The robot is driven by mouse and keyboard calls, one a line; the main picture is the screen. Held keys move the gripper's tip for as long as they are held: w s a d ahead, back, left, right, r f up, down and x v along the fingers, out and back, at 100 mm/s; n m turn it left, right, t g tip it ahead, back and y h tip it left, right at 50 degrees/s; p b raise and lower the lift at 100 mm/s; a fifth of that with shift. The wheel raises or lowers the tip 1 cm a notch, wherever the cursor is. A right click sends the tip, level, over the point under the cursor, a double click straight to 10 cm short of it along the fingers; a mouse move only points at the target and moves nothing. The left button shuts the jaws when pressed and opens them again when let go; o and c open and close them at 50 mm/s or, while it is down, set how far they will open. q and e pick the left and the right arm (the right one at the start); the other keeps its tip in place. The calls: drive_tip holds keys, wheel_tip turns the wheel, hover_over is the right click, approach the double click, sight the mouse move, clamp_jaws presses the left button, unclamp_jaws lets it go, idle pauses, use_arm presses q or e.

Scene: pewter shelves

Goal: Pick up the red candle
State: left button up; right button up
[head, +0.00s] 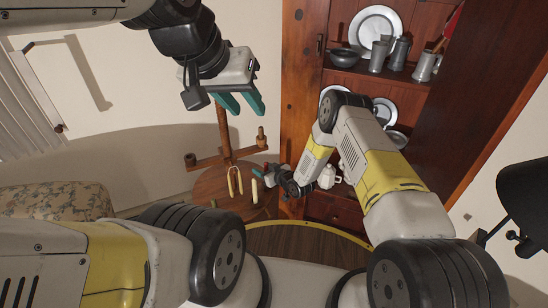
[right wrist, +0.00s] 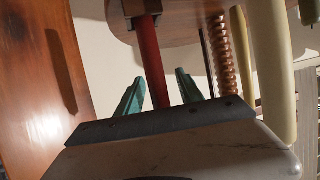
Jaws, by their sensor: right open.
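The red candle (right wrist: 152,62) shows in the right wrist view as a long red stick below a wooden disc. My right gripper (right wrist: 160,92) is open, with one green finger on each side of the candle in the picture; I cannot tell if either touches it. In the head view my right gripper (head: 266,172) is beside the round wooden table (head: 213,188), small and partly hidden, and the red candle is hard to make out there. My left gripper (head: 242,104) is open and empty, high above the table.
Cream candles (head: 254,190) show at the round table, and one (right wrist: 271,70) is right of my right gripper. A threaded wooden post (right wrist: 222,55) stands behind. A wooden cabinet (head: 300,80) with pewter ware is at right. A flowered seat (head: 60,205) is at left.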

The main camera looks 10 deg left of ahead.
clamp_jaws()
drive_tip(key=shift+r, duration=0.1)
idle(0.3)
